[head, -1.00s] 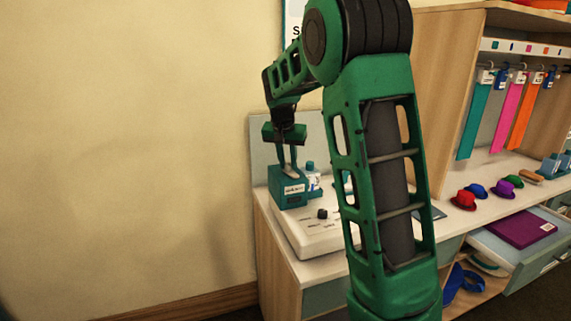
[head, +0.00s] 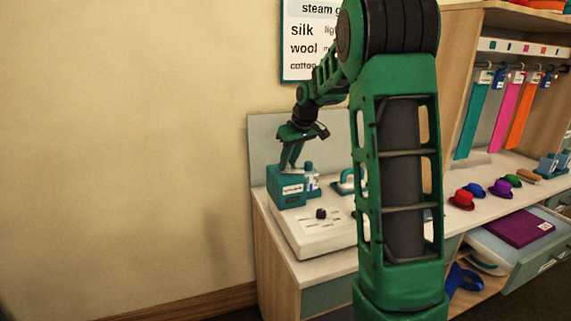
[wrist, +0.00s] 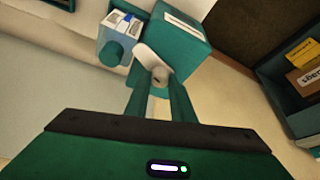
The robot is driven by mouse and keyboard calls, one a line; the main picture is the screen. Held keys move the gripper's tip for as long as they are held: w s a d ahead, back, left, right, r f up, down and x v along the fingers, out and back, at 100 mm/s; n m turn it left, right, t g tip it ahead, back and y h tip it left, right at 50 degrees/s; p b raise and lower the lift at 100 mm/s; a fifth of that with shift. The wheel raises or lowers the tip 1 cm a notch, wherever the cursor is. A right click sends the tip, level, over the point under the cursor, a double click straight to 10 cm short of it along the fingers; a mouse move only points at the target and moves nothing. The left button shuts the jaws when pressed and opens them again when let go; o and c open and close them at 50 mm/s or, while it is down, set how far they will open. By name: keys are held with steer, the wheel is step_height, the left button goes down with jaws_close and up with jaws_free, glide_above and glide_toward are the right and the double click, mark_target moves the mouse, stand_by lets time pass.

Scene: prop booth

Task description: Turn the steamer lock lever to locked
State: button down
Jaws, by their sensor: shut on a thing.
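The steamer (head: 287,192) is a teal box with a white label, standing at the back left of a white control panel. In the wrist view its teal body (wrist: 180,38) carries a short cream lever (wrist: 152,60) on a round grey pivot. My gripper (head: 288,167) is tilted over the top of the steamer, its wrist leaning right. In the wrist view the two teal fingers of my gripper (wrist: 158,92) close on the lever near its pivot. The fingers hide part of the lever, and I cannot read any lock marking.
The white panel (head: 310,238) bears a black knob (head: 321,213). Several small coloured hats lie further right on the counter, above an open drawer (head: 510,245). The wall at left is bare.

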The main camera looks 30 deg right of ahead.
mark_target(300, 172)
steer(key=n+y, duration=0.1)
steer(key=n, duration=0.4)
steer(key=shift+w+d+r+y, duration=0.1)
steer(key=shift+w+d+y, duration=0.1)
steer(key=shift+y, duration=0.2)
steer(key=shift+n, duration=0.3)
steer(key=c, duration=1.5)
jaws_free()
steer(key=shift+c, duration=0.2)
steer(key=shift+s, duration=0.1)
steer(key=v, duration=1)
steer(key=shift+w+d+r, duration=0.15)
steer(key=shift+w+r, duration=0.05)
steer(key=shift+r, duration=0.15)
steer(key=shift+g, duration=0.3)
